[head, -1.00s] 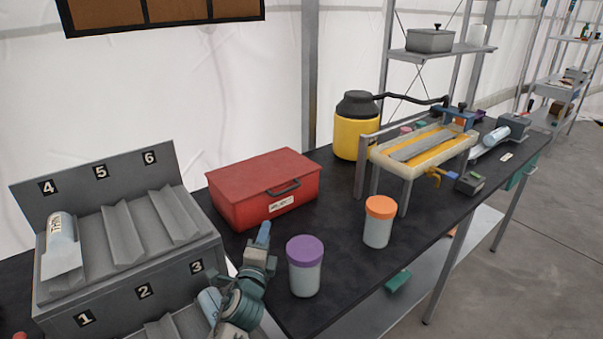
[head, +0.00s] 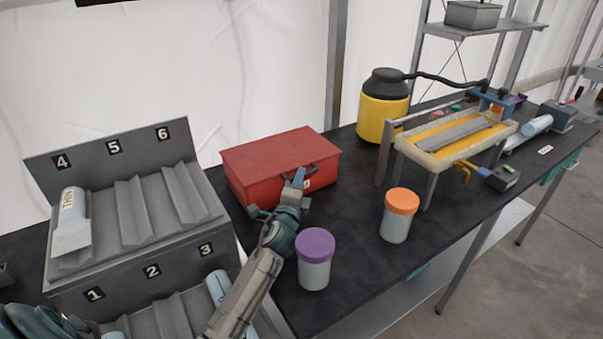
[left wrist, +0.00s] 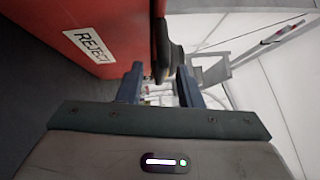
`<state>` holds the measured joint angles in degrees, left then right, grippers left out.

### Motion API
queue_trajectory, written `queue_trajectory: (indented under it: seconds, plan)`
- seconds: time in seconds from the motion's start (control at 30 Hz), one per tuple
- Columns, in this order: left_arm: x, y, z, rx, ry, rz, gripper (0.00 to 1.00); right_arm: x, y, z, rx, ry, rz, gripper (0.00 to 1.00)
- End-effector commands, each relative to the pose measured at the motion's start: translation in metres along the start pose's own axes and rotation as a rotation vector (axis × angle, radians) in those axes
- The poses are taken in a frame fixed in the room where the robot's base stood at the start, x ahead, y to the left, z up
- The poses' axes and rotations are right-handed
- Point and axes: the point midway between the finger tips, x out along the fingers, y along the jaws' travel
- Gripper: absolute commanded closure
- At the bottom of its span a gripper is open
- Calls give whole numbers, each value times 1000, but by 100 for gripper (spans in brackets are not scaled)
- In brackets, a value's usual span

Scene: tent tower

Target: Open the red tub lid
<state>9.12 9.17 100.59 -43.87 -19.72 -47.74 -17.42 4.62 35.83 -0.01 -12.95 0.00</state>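The red tub (head: 282,168) stands on the dark table in the head view, its lid (head: 275,146) down. A dark handle is on its front, largely hidden by my left gripper (head: 297,181). In the left wrist view the red tub (left wrist: 125,22) fills the upper left, with a white label (left wrist: 90,46) reading REJECT. There the two blue fingers of my left gripper (left wrist: 160,84) are apart, with the dark handle (left wrist: 168,52) showing between them near the tips. I cannot tell whether they touch it. My right gripper is not in view.
A purple-lidded jar (head: 315,262) stands close to my left forearm. An orange-lidded jar (head: 397,218) is farther right. A grey numbered rack (head: 125,150) stands left of the tub. A yellow canister (head: 380,118) and a yellow-topped stand (head: 455,145) are at the back right.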

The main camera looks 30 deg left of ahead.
Motion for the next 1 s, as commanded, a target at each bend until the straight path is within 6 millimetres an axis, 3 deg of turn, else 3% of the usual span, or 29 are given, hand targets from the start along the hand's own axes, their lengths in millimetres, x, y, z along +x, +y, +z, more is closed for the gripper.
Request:
queue_trajectory:
  seconds: [0.2,0.5,0.53,0.7,1.0]
  plan:
    - [21,0,0,1,0,-1,68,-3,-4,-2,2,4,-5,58]
    - [24,0,0,1,0,0,68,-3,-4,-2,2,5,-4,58]
    - [24,0,0,1,0,0,70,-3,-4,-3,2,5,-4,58]
    - [24,0,0,1,0,0,100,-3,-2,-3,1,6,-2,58]
    - [24,-3,0,1,0,0,100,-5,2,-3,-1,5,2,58]
